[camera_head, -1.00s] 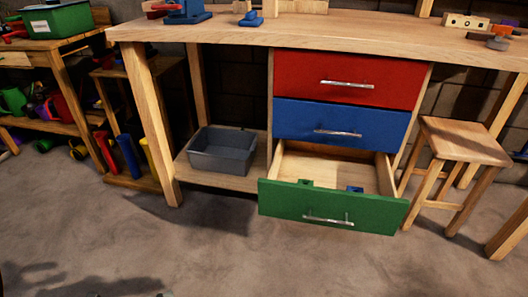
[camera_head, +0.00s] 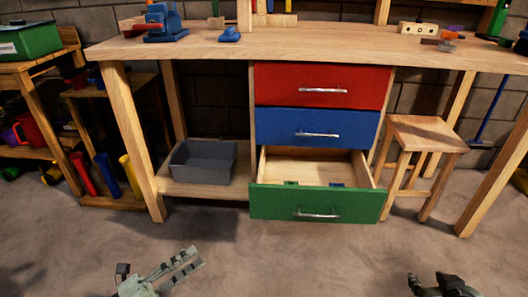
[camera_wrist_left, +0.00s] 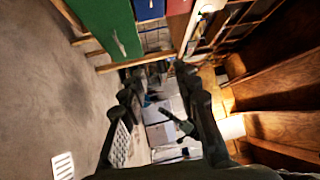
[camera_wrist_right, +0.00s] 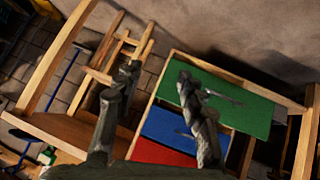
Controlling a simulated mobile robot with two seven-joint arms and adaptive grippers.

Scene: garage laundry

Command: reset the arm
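My left gripper (camera_head: 180,268) is low at the bottom left of the head view, over bare floor. Its two fingers stand apart with nothing between them in the left wrist view (camera_wrist_left: 158,76). My right gripper (camera_head: 442,284) is only partly in the head view, at the bottom right edge. Its fingers are also spread and empty in the right wrist view (camera_wrist_right: 158,74). Both grippers are clear of the workbench. The green bottom drawer (camera_head: 315,203) is pulled out, with small green and blue items inside. The red drawer (camera_head: 322,86) and blue drawer (camera_head: 317,128) are shut.
The workbench (camera_head: 285,47) holds tools and blocks. A grey bin (camera_head: 203,162) stands on its low shelf. A wooden stool (camera_head: 422,135) stands right of the drawers. A side table with a green box (camera_head: 28,38) is at the left. The floor in front is clear.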

